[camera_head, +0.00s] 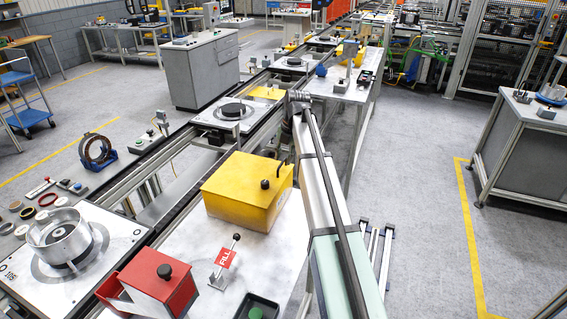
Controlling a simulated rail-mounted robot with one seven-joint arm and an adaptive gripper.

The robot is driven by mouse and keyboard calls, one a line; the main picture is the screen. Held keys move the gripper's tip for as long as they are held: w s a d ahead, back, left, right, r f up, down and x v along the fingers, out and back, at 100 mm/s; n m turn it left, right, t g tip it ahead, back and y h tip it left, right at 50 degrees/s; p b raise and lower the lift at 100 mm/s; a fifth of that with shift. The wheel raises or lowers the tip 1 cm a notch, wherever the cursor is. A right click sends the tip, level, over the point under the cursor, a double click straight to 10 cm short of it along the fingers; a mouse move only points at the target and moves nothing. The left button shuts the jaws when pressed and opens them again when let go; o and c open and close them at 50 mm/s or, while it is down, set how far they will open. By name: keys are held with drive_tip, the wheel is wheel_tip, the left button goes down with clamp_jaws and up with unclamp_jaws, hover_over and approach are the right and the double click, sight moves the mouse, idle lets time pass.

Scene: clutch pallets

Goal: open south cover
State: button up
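No label here marks a cover as south. A yellow box-shaped cover (238,196) sits shut on the near white bench, with a black knob (265,184) on top and a thin dark rod by its back right. A red cover or housing (150,283) with a black knob (164,271) stands at the lower left; its front side looks open. The arm's far end is at a grey joint; I cannot make out my gripper's fingers.
A dark green tray (257,307) lies at the front edge. A metal clutch drum (60,238) sits on a pallet (112,250) at left. Conveyor rails (172,204) run behind the yellow cover.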

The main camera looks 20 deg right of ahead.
drive_tip(key=shift+a+f, duration=0.1)
drive_tip(key=shift+f, duration=0.45)
clamp_jaws()
drive_tip(key=shift+w+r, duration=0.1)
drive_tip(key=shift+r, duration=0.1)
